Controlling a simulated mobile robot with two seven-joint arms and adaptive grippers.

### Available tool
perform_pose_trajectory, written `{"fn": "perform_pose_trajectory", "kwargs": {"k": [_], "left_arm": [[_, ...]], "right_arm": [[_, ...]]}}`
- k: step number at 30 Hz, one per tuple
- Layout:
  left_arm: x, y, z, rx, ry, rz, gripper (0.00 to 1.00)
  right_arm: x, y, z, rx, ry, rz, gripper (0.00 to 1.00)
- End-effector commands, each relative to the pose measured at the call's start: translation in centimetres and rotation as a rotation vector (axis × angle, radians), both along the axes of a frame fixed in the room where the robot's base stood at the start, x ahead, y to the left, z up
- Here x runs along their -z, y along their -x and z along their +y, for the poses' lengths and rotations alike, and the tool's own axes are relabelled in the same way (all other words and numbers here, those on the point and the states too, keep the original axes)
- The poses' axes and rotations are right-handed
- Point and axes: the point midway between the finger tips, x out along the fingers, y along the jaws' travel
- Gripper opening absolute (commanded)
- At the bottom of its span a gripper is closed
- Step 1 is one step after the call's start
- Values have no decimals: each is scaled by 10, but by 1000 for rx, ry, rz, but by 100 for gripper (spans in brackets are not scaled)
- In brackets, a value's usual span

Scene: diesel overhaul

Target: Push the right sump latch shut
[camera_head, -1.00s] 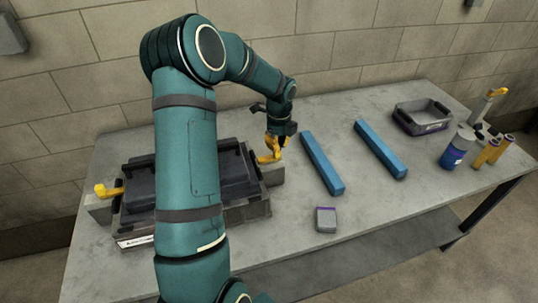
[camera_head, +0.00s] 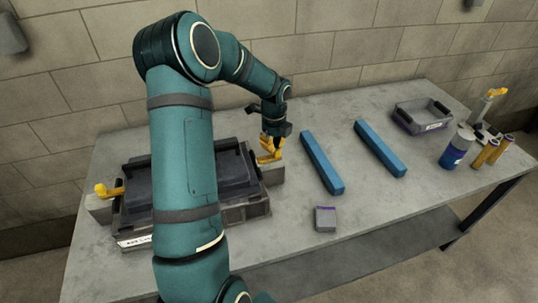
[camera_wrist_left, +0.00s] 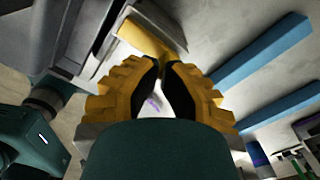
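The sump is a dark grey block with a raised black top (camera_head: 138,185) on the left of the table, partly hidden behind my left arm. Its right latch, a yellow handle on a grey block (camera_head: 273,175), is at its right end; the handle also shows in the left wrist view (camera_wrist_left: 143,36). The left latch (camera_head: 108,191) is yellow at the other end. My left gripper (camera_head: 268,147) points down at the right latch; its yellow fingers blend with the handle. In the left wrist view its fingertips (camera_wrist_left: 160,64) come together just short of the handle, holding nothing; contact is unclear. My right gripper is out of view.
Two blue bars (camera_head: 322,162) (camera_head: 380,149) lie right of the gripper. A small grey box (camera_head: 325,220) is near the front. A grey bin (camera_head: 424,117), a blue bottle (camera_head: 456,150) and yellow-brown cylinders (camera_head: 486,152) stand at the right. The front middle of the table is mostly clear.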

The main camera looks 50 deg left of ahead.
Motion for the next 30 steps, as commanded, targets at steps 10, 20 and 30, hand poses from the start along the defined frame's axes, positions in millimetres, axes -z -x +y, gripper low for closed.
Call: {"fn": "perform_pose_trajectory", "kwargs": {"k": [10,20,30], "left_arm": [[0,15,8,-2,0,1,0],[-1,31,17,-2,0,1,0],[0,38,20,-1,0,0,0]], "right_arm": [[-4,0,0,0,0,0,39],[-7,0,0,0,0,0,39],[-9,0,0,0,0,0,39]]}}
